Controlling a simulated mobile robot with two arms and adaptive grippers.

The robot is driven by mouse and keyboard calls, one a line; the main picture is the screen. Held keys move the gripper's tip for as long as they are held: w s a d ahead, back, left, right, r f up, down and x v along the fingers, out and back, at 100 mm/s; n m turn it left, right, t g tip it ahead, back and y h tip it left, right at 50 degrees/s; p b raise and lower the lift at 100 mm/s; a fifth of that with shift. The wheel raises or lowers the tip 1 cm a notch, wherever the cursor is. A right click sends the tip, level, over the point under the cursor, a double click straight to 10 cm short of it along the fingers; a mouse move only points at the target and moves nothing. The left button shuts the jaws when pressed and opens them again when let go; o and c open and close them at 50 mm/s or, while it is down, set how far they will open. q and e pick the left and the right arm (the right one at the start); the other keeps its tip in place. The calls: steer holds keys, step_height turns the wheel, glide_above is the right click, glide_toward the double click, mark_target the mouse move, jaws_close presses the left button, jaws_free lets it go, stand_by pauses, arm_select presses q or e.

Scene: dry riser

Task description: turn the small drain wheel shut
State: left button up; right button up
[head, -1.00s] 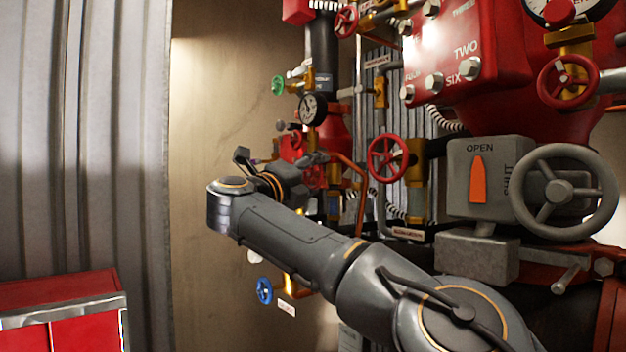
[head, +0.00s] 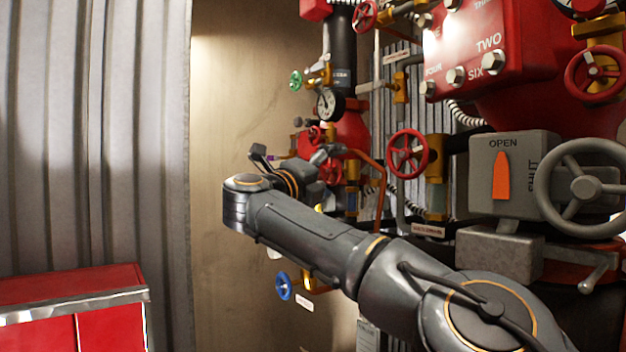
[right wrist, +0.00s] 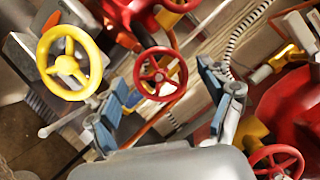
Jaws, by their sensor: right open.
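A small red wheel (right wrist: 160,74) shows in the right wrist view, ahead of and between my open fingers. In the head view the right gripper (head: 293,160) is small among the pipes. No readable label shows which wheel is the drain wheel. My left gripper is not in view.
A yellow wheel (right wrist: 69,62) is close on the left in the wrist view. A blue wheel (head: 284,286) sits low on the riser, a larger red wheel (head: 407,154) to the right. A grey OPEN/SHUT box (head: 515,180) and red cabinet (head: 75,300) flank the scene.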

steer(key=v, duration=1.1)
steer(key=shift+f, duration=0.1)
